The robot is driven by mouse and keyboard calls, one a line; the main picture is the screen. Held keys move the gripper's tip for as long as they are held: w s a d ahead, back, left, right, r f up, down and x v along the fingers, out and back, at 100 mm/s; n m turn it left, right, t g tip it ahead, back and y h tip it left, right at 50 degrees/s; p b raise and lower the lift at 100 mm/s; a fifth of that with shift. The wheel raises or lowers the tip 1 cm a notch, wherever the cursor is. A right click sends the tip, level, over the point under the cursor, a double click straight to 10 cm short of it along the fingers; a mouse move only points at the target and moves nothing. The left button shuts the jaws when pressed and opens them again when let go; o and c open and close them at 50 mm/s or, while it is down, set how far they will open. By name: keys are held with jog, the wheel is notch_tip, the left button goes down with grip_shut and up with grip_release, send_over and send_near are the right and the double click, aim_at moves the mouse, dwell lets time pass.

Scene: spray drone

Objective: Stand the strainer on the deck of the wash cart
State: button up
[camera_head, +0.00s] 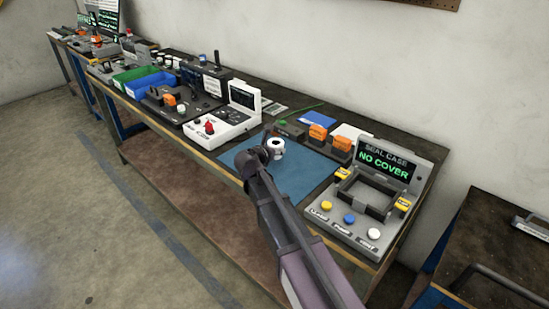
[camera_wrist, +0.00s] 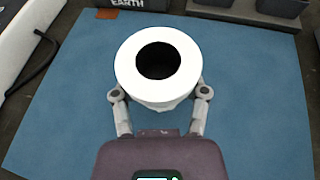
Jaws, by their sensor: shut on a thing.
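A white round piece with a dark round opening, which looks like the strainer (camera_wrist: 128,60), is between the fingers of my gripper (camera_wrist: 160,95) in the wrist view. My gripper is shut on it. Its opening faces the wrist camera, and its lower part is hidden. In the head view the strainer (camera_head: 276,144) is over the blue mat (camera_head: 305,175) on the long bench, and my gripper (camera_head: 266,147) is beside it. I cannot tell whether it touches the mat. A dark-topped unit (camera_head: 483,228) at the right edge may be the wash cart; only part shows.
A grey seal case station (camera_head: 345,228) reading "NO COVER" stands right of the mat. A white device (camera_head: 222,128) stands left of it. Orange-topped blocks (camera_head: 318,132) sit behind. Blue (camera_head: 153,88) and green bins are farther left. A gap separates bench and dark-topped unit.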

jog(key=shift+f+b, duration=0.9)
jog(key=shift+f, duration=0.4)
jog(key=shift+f, duration=0.15)
jog(key=o, duration=1.1)
jog(key=shift+c, duration=0.2)
jog(key=shift+r, duration=0.25)
jog(key=shift+s+r, duration=0.1)
jog(key=shift+s, duration=0.1)
jog(key=p+v, duration=0.3)
jog(key=v, duration=0.7)
jog(key=shift+p, duration=0.4)
jog(key=shift+v, duration=0.8)
